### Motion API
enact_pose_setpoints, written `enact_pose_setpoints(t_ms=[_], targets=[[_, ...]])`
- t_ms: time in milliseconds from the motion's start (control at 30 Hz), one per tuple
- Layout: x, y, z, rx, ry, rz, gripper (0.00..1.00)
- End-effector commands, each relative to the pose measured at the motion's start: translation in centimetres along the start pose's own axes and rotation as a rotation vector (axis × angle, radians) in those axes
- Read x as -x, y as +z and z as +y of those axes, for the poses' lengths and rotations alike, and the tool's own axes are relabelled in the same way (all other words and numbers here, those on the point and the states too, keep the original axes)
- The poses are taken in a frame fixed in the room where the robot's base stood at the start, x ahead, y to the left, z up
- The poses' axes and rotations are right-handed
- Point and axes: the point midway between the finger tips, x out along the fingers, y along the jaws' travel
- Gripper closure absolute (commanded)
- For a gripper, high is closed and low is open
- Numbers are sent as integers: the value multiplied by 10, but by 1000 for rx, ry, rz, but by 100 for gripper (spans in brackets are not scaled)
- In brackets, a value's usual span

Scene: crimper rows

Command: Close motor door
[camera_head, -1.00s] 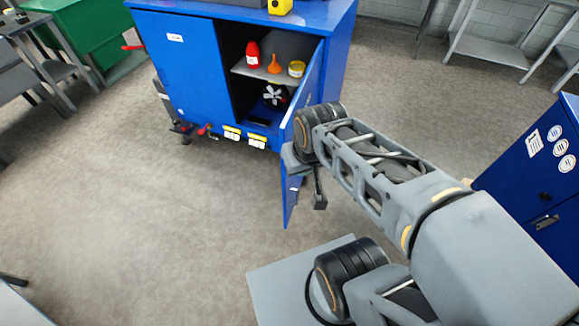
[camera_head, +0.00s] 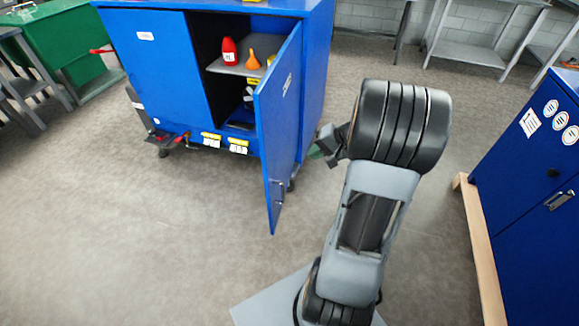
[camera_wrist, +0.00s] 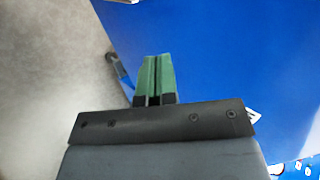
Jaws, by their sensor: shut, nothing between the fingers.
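The motor door (camera_head: 278,125) is a blue panel standing open on the right side of the blue cabinet (camera_head: 160,75). Its face with a label and a handle (camera_head: 278,192) is turned to the right. My gripper (camera_head: 316,152) is to the right of this face, at about mid-height, with a small gap showing in the head view. In the wrist view its green fingertips (camera_wrist: 152,75) are together and empty, in front of a large blue surface (camera_wrist: 220,60), probably the door. I cannot tell whether they touch it.
Inside the cabinet, a red bottle (camera_head: 229,52) and an orange funnel (camera_head: 252,61) stand on a shelf (camera_head: 240,69). Another blue cabinet (camera_head: 530,170) stands at the right. The floor (camera_head: 150,240) in front is clear.

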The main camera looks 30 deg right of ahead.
Motion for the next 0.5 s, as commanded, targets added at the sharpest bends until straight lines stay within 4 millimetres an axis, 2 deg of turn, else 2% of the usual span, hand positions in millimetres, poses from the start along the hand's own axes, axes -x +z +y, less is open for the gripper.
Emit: enact_pose_setpoints(t_ms=[33, 167, 500], targets=[[-5, -3, 6, -9, -10, 6, 100], [-22, -4, 7, -12, -18, 10, 100], [-86, -5, 6, -12, -15, 8, 100]])
